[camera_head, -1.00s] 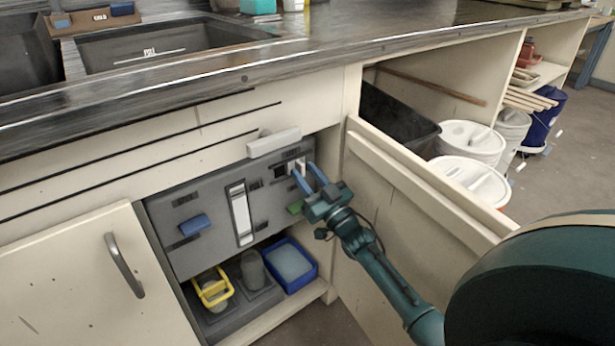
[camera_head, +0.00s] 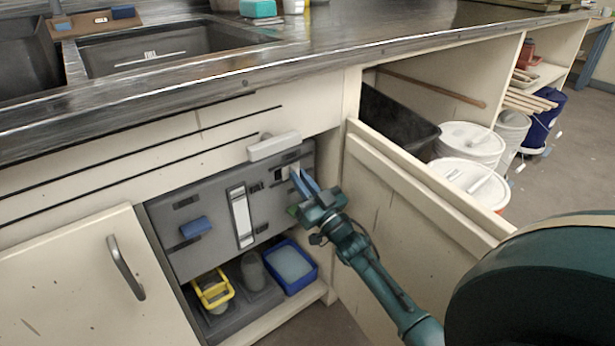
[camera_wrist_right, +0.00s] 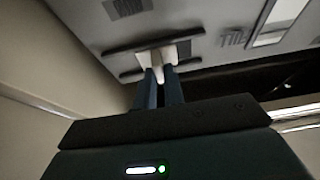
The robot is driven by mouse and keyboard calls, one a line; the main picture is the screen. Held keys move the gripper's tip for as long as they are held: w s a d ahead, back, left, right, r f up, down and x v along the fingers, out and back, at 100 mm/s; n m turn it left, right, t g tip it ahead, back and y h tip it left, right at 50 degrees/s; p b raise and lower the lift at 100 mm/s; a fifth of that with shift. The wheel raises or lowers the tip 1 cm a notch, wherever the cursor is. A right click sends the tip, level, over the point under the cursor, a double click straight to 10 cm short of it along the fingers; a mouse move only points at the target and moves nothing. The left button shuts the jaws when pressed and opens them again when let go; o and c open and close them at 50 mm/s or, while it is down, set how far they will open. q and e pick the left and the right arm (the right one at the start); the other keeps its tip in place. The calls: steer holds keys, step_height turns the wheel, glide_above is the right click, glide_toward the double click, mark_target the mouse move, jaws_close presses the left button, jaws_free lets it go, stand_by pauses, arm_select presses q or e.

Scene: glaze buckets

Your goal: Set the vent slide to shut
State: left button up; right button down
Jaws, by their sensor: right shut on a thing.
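The vent slide (camera_head: 284,172) is a small white plate on the grey panel (camera_head: 215,205) inside the open cabinet. In the right wrist view the white slide (camera_wrist_right: 157,54) sits between two dark rails, with a pale knob (camera_wrist_right: 159,73) sticking out of it. My right gripper (camera_head: 297,174) has its blue fingers at the slide. In the right wrist view its fingers (camera_wrist_right: 161,82) are shut on the knob, one on each side. The fingertips hide part of the slide in the head view. My left gripper is not in view.
A light handle bar (camera_head: 274,146) juts out above the panel. A blue handle (camera_head: 196,227) is at the panel's left. A yellow caddy (camera_head: 213,290) and a blue bin (camera_head: 290,266) sit below.

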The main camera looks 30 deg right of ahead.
steer(key=a, duration=0.3)
steer(key=shift+s+a+p, duration=0.1)
steer(key=shift+a+p, duration=0.1)
steer(key=shift+p, duration=0.1)
steer(key=c, duration=1.5)
jaws_free()
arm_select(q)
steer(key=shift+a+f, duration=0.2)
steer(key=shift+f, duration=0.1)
arm_select(e)
steer(key=shift+s+f, duration=0.15)
steer(key=shift+s, duration=0.05)
steer(key=p, duration=0.2)
glide_toward(277, 170)
steer(key=d+f+v, duration=0.1)
steer(key=v, duration=0.7)
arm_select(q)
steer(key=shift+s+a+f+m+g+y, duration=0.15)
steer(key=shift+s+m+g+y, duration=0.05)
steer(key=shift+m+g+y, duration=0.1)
arm_select(e)
steer(key=shift+w+a+r, duration=0.15)
steer(key=shift+w, duration=0.05)
